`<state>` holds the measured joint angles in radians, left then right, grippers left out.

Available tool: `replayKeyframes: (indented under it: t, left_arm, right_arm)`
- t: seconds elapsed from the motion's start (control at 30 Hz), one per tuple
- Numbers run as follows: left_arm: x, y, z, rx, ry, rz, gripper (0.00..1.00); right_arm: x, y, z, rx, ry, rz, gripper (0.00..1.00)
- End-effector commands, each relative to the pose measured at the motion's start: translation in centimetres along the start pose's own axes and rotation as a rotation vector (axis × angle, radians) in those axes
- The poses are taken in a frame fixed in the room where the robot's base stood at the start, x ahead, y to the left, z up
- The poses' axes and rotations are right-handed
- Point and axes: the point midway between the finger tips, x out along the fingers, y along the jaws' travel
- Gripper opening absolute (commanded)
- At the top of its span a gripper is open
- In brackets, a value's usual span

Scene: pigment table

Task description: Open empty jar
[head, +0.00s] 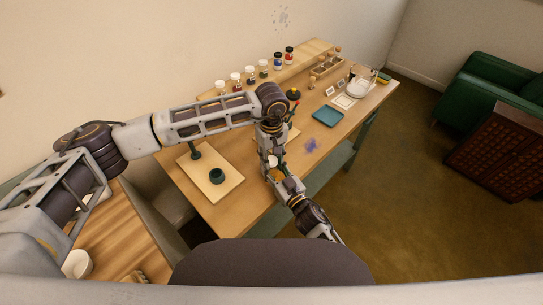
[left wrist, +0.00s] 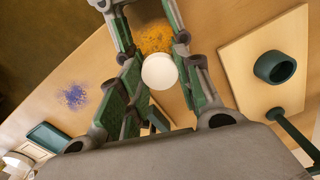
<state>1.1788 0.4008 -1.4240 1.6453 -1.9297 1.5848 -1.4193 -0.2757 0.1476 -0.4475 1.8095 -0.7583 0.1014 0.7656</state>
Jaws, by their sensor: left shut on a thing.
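The jar's round white lid (left wrist: 160,71) sits between the green-padded fingers of my left gripper (left wrist: 158,85) in the left wrist view. The left gripper is shut on it. In the head view the left gripper (head: 273,150) reaches down over the table, and a small white part of the jar (head: 272,161) shows below it. My right gripper (head: 282,180) comes up from the lower right to the same spot. Its fingers stand on both sides near the jar, but whether they grip it is unclear. The jar's body and contents are mostly hidden.
Orange powder (left wrist: 155,36) and purple powder (head: 312,145) lie on the table. A board (head: 225,190) with a dark green ring-shaped dish (head: 217,176) is left of the grippers. A blue-green tray (head: 328,117) lies right. Several pigment jars (head: 250,75) line the back shelf.

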Motion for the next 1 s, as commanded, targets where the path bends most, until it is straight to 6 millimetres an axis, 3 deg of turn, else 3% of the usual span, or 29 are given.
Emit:
replayKeyframes:
  t: [1.0]
  left_arm:
    - [-0.03,-0.01,-0.05,-0.836,0.001,0.000,0.06]
  right_arm:
    - [-0.02,0.05,0.04,0.000,-0.001,0.001,0.00]
